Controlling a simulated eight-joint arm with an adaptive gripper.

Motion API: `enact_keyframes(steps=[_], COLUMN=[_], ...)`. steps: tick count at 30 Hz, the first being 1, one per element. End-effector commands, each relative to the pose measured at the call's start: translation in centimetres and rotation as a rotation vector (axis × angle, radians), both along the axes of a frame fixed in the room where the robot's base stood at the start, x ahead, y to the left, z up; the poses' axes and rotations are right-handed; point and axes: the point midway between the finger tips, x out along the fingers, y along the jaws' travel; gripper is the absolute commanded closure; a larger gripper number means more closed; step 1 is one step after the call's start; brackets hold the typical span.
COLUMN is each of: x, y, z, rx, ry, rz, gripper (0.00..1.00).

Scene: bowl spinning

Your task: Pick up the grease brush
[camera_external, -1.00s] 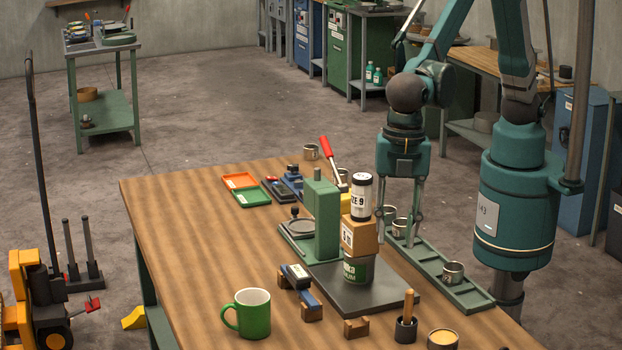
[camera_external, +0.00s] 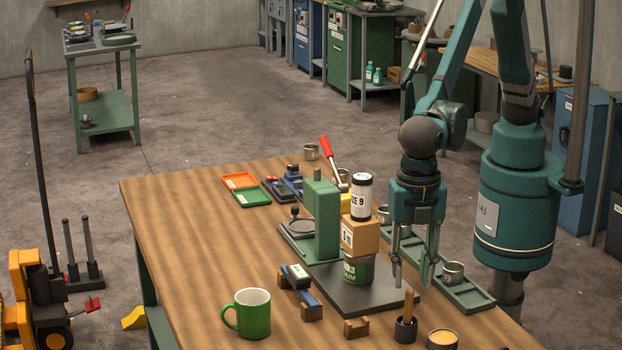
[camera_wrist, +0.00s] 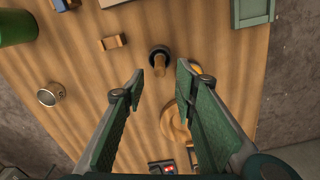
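The grease brush appears to be the wooden handle (camera_external: 409,302) standing upright in a small black cup (camera_external: 405,329) near the front of the bench. In the wrist view the handle (camera_wrist: 159,66) shows end-on in the dark cup (camera_wrist: 159,51), ahead of the fingertips and roughly between them. Its bristles are hidden in the cup. My gripper (camera_external: 414,284) hangs above and behind the cup, fingers pointing down. In the wrist view my gripper (camera_wrist: 158,82) is open with nothing between its fingers.
A stack of a green can, a tan box (camera_external: 360,237) and a black-and-white can (camera_external: 361,196) stands left of my gripper. A long green tray (camera_external: 466,296) with metal cups lies to the right. A tin (camera_external: 442,340), a wooden block (camera_external: 356,328) and a green mug (camera_external: 253,313) are near the front.

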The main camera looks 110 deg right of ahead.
Motion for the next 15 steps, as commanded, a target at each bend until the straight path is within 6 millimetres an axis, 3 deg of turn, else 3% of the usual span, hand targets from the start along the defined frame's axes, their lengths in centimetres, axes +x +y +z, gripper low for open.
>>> enact_keyframes(steps=[7,15], x=[0.0,0.0], y=[0.0,0.0], z=[-1.9,-2.2], rx=[0.0,0.0], ry=[0.0,0.0], rz=[0.0,0.0], gripper=[0.71,0.71])
